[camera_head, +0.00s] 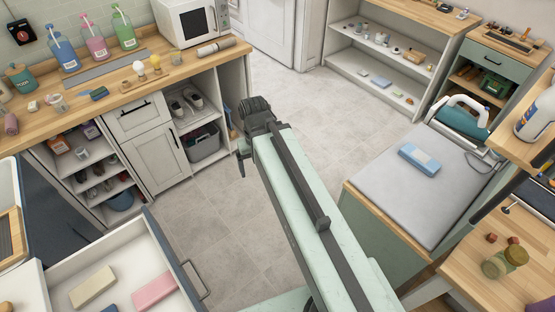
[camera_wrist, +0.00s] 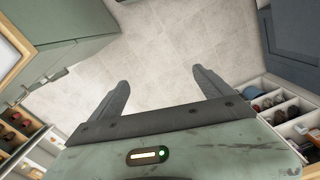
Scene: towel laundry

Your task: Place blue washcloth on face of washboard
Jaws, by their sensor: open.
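A folded light blue cloth (camera_head: 419,159) lies flat on the grey padded top of the ironing table at the right. A wooden-framed panel (camera_head: 10,236), cut off at the left edge of the head view, may be the washboard; I cannot tell for sure. My gripper (camera_head: 243,155) hangs over the open floor in the head view, far from both the cloth and the panel. In the wrist view my gripper (camera_wrist: 160,78) has its two fingers wide apart, with only floor tiles between them. It is open and empty.
The grey-topped ironing table (camera_head: 380,180) carries a teal iron (camera_head: 466,115) at its back. An open drawer (camera_head: 165,235) at lower left holds a cream and a pink cloth. A wooden counter (camera_head: 120,85) with bottles runs along the left. The middle floor is clear.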

